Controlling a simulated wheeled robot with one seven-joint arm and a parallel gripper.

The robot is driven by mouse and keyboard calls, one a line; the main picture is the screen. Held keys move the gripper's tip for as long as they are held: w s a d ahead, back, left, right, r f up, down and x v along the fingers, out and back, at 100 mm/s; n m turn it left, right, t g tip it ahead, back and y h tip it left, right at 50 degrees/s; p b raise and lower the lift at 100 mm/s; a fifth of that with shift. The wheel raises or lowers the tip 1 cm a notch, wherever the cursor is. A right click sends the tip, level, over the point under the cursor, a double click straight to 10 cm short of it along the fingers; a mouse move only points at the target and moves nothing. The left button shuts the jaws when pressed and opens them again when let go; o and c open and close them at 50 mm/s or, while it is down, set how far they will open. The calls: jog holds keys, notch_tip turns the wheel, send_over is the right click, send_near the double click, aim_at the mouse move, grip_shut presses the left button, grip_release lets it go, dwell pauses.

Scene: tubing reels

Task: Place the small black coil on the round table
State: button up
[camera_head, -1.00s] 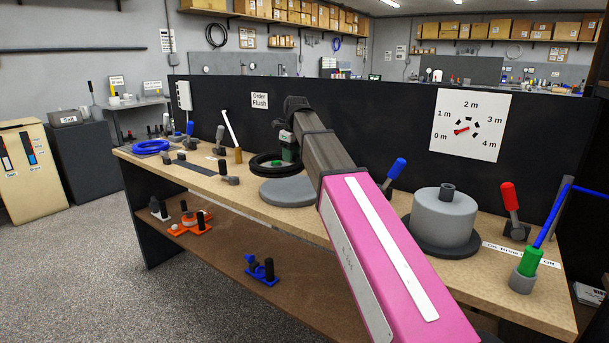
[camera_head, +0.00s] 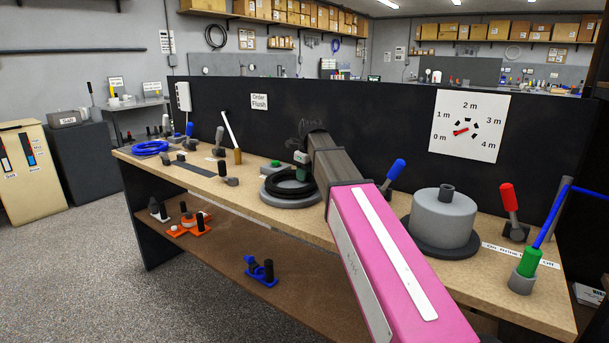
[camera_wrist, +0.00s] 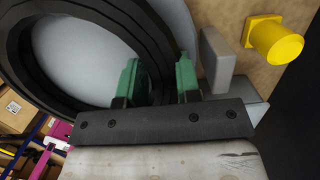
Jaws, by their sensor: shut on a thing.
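The small black coil (camera_head: 287,188) is a ring lying roughly level over the round table (camera_head: 290,204), a low grey disc on the bench. The disc's rim shows below the coil. I cannot tell whether the coil touches the disc. In the wrist view the coil (camera_wrist: 22,72) crosses the left side, with the grey disc (camera_wrist: 75,60) showing through its middle. My gripper (camera_wrist: 158,78) has green fingers shut on the coil's near side. In the head view my gripper (camera_head: 303,170) is at the coil's right edge, partly hidden by my arm.
A yellow knob (camera_wrist: 278,42) and a grey block (camera_wrist: 215,60) are close to my fingers in the wrist view. A large grey cylinder (camera_head: 444,215) stands right of my arm. A blue-handled lever (camera_head: 396,170) is behind it. A black panel (camera_head: 370,120) backs the bench.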

jog(key=o, duration=1.1)
jog(key=shift+c, duration=0.2)
notch_tip(320, 180, up, 12)
jog(key=s+d, duration=0.1)
jog(key=shift+d, duration=0.25)
